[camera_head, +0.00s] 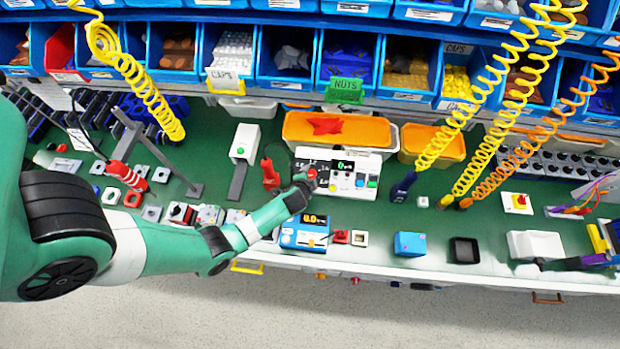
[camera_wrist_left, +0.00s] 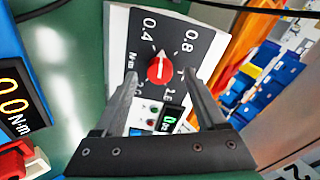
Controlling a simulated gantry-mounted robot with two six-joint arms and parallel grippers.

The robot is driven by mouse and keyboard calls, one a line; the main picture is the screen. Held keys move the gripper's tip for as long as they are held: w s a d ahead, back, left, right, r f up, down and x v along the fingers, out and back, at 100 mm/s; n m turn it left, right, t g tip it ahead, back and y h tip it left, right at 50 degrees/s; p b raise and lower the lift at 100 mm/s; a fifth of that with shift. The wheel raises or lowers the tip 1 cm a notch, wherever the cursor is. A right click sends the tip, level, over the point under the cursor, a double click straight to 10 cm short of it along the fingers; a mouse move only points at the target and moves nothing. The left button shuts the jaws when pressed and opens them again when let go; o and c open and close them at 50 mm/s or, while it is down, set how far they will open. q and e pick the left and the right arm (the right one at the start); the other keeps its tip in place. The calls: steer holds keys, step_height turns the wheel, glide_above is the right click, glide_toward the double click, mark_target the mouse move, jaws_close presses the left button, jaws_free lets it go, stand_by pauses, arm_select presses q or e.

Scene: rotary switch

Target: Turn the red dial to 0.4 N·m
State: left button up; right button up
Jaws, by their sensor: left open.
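The red dial (camera_wrist_left: 159,70) sits on a dark scale plate (camera_wrist_left: 205,48) on a white box (camera_head: 350,172). The plate carries white numbers, with 0.4 and 0.8 readable in the wrist view. A white line marks the dial, but I cannot tell its exact setting. In the head view the dial (camera_head: 312,174) shows at my left gripper (camera_head: 304,180). In the wrist view my left gripper (camera_wrist_left: 160,80) is open, with one finger on either side of the dial; contact is not visible. My right gripper is not in view.
A blue meter (camera_head: 304,232) with an orange display stands in front of the white box. An orange bin (camera_head: 338,132) stands behind it. A red tool (camera_head: 270,172) is to its left. Coiled yellow cords (camera_head: 470,110) hang at the right. Green bench shows between the items.

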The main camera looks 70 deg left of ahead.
arm_select(q)
steer(key=shift+x, duration=0.9)
jaws_close()
steer(key=n+b, duration=0.2)
steer(key=shift+d+f+n+b, duration=0.1)
steer(key=shift+f+n+b, duration=0.15)
steer(key=shift+n+b, duration=0.4)
steer(key=shift+n, duration=0.25)
steer(key=shift+r+n+y, duration=0.2)
steer(key=shift+n+y, duration=0.1)
steer(key=shift+n, duration=0.2)
jaws_free()
steer(key=shift+r, duration=0.1)
